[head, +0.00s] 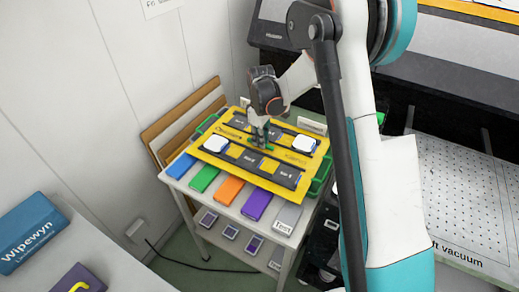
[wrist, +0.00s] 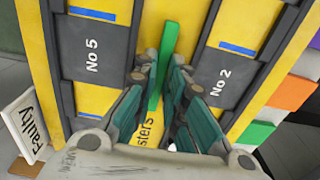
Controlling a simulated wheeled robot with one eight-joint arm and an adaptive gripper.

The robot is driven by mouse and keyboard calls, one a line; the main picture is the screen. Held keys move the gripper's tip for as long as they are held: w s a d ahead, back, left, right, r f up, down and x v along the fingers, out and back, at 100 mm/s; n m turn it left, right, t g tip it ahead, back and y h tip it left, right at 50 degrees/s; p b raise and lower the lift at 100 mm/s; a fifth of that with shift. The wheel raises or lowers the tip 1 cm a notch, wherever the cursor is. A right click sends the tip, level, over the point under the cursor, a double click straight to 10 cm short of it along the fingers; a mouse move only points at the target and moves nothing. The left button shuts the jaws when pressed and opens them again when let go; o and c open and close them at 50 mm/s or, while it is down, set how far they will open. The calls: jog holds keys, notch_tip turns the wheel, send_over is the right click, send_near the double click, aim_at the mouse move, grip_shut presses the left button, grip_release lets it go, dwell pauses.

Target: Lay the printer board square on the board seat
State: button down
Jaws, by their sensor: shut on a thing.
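The printer board (head: 218,155) is a yellow panel with dark numbered strips; No 5 and No 2 show in the wrist view (wrist: 172,12). My gripper (head: 262,143) is over its middle, shut on an upright green bar (wrist: 170,45), which looks like the board's handle. The board is over the small white table and looks roughly level. Whether it rests or hangs slightly above cannot be told. The board seat is mostly hidden under it; green parts (head: 322,177) show at the board's ends and may belong to the seat.
Blue (head: 181,165), green (head: 204,178), orange (head: 229,189) and purple (head: 257,204) blocks line the table's front edge, close to the board. Two white blocks (head: 215,144) stand on the board. A Faulty sign (wrist: 24,123) is beside it. A dotted table (head: 465,200) stands right.

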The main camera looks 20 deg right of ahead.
jog(key=shift+r, duration=0.15)
jog(key=shift+r+p, duration=1.7)
jog(key=shift+r, duration=1.15)
